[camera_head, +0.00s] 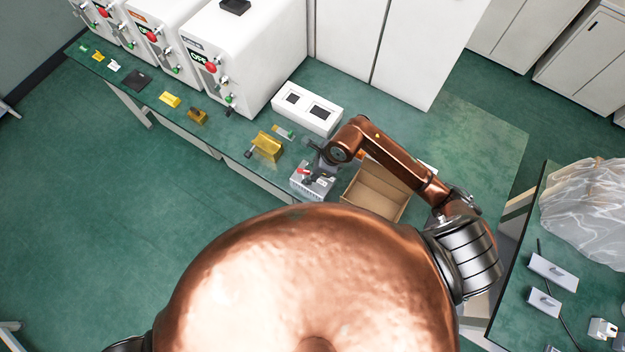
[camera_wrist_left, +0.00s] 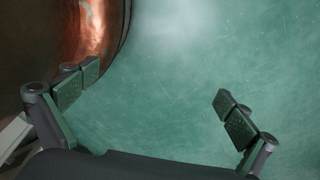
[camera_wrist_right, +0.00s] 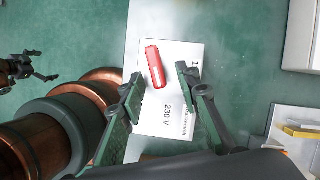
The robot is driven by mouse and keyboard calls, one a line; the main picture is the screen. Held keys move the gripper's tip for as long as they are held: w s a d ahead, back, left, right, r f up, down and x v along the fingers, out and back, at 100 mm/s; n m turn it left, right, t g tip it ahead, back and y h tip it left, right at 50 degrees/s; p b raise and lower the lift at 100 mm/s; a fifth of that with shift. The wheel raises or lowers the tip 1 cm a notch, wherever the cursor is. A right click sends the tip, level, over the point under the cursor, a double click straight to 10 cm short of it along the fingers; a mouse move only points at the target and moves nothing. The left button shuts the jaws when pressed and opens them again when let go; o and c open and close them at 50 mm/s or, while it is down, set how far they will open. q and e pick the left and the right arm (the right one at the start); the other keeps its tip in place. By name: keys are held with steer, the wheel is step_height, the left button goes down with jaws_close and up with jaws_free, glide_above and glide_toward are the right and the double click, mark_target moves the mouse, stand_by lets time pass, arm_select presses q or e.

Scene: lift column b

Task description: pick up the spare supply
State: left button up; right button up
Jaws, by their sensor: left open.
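The supply, a grey box (camera_head: 312,182) with a red part on top, stands at the bench's front edge. In the right wrist view its white top (camera_wrist_right: 178,112) carries a "230 V" label and a red switch or handle (camera_wrist_right: 154,67). My right gripper (camera_head: 317,166) is over it; in the right wrist view the gripper (camera_wrist_right: 161,88) has its fingers apart above the top, the red part between and beyond the tips. Whether the fingers touch the box cannot be told. My left gripper (camera_wrist_left: 152,97) is open and empty over the green floor.
An open cardboard box (camera_head: 377,192) stands right of the supply. A yellow block (camera_head: 267,146) lies to its left, and a white unit (camera_head: 307,108) with two dark windows is behind. White cabinets (camera_head: 243,50) line the back. Another table (camera_head: 530,235) is at right.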

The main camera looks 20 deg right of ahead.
steer(key=shift+w+f, duration=0.15)
steer(key=c, duration=0.6)
jaws_close()
arm_select(q)
steer(key=shift+s+d, duration=0.15)
steer(key=shift+s, duration=0.15)
arm_select(e)
steer(key=shift+a, duration=0.1)
